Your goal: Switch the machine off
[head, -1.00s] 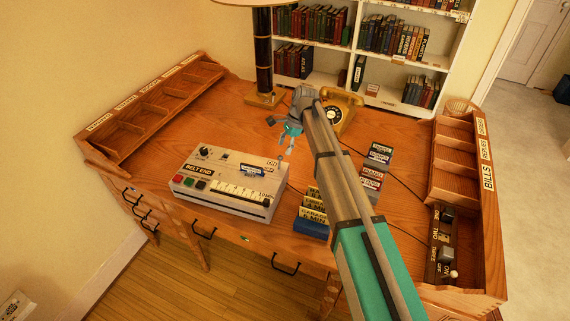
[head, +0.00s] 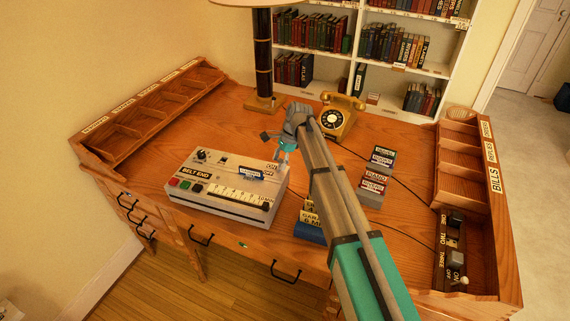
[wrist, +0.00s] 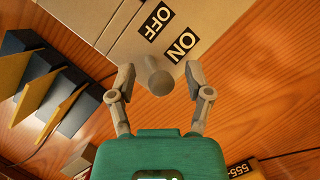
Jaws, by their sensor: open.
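The machine (head: 215,200) is a pale grey box on the desk, with a BELT END label, coloured buttons and a row of white keys. ON and OFF labels sit at its right back corner and show large in the wrist view on the machine's casing (wrist: 205,20). A lever with a round grey knob (wrist: 158,78) stands by these labels; which label it points to I cannot tell. My gripper (head: 284,156) is open over this corner. In the wrist view my gripper (wrist: 160,76) has its fingers on either side of the knob, with gaps showing.
A card holder (head: 308,232) stands just right of the machine, partly behind my arm. A gold telephone (head: 341,115) and a lamp base (head: 265,103) stand behind. Small labelled boxes (head: 376,178) lie right of my arm. A switch panel (head: 447,250) is at the right.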

